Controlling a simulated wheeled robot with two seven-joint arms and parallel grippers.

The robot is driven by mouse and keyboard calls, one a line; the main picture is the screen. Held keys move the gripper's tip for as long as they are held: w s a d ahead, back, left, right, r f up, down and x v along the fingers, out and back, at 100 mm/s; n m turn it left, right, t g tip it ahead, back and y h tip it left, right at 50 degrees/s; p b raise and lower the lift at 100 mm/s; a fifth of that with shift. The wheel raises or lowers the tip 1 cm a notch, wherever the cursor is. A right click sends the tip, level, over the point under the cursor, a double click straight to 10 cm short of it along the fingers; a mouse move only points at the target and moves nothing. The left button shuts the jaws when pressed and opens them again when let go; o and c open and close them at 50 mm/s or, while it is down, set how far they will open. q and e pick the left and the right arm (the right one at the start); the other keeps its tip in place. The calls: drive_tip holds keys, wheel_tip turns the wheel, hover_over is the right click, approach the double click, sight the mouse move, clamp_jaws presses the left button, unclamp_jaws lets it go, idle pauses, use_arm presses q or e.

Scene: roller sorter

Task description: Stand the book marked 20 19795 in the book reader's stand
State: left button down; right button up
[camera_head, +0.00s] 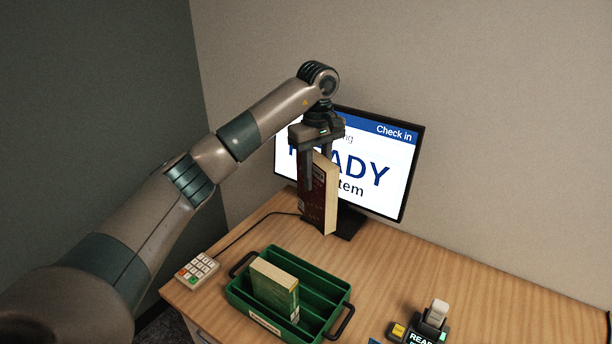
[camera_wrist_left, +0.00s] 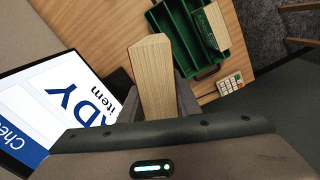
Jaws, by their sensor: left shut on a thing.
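My left gripper (camera_head: 316,160) is shut on a dark red book (camera_head: 322,199) with cream page edges. It holds the book upright in front of the monitor, above the back of the desk. I cannot tell whether the book touches the desk, and its marking is too small to read. In the left wrist view the book's page edge (camera_wrist_left: 153,75) shows between the fingers (camera_wrist_left: 158,104). A black device with a lit "READ" label (camera_head: 424,337), likely the book reader, is cut off at the bottom edge; its stand cannot be made out. My right gripper is not in view.
A green divided tray (camera_head: 335,291) with side handles holds a green book (camera_head: 273,289); it also shows in the left wrist view (camera_wrist_left: 176,35). A keypad (camera_head: 197,270) lies left of it. The monitor (camera_head: 391,165) reads "READY".

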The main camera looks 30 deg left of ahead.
sight(329, 197)
use_arm(q)
drive_tip(key=s+d+m, duration=0.2)
drive_tip(key=s+d, duration=0.1)
drive_tip(key=s+d+m, duration=0.2)
drive_tip(key=s, duration=0.1)
drive_tip(key=shift+s+d+f+m, duration=0.2)
drive_tip(key=shift+d+m, duration=0.1)
drive_tip(key=shift+d, duration=0.1)
drive_tip(key=s+d+f+m+b, duration=0.1)
drive_tip(key=s+f+m+b, duration=0.2)
drive_tip(key=s+f, duration=0.4)
drive_tip(key=s+d+f+m+b, duration=0.2)
drive_tip(key=s+f+m+b, duration=0.2)
drive_tip(key=s+f, duration=0.3)
drive_tip(key=s, duration=0.5)
drive_tip(key=shift+s+d+f, duration=0.15)
drive_tip(key=shift+d, duration=0.1)
